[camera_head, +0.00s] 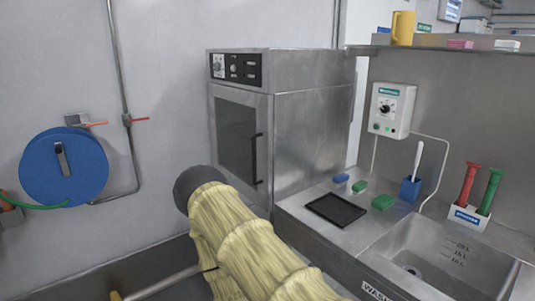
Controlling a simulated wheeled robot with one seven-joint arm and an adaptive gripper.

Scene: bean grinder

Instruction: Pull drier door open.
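The drier (310,120) is a brushed-metal box with a control panel of knobs and switches on its upper front. Its door (232,130) has a dark window and looks shut. A dark vertical bar handle (257,158) is at the door's right side. My arm, in a pale yellow sleeve with a dark grey rounded end, rises from the bottom in front of the drier. It overlaps the lower part of the door in the picture. I cannot see my gripper or its fingers, and nothing visible touches the handle.
A metal counter with a black tray (336,210), coloured brushes (383,202) and a sink (440,255) stands right of the drier. A blue hose reel (63,185) hangs on the left wall.

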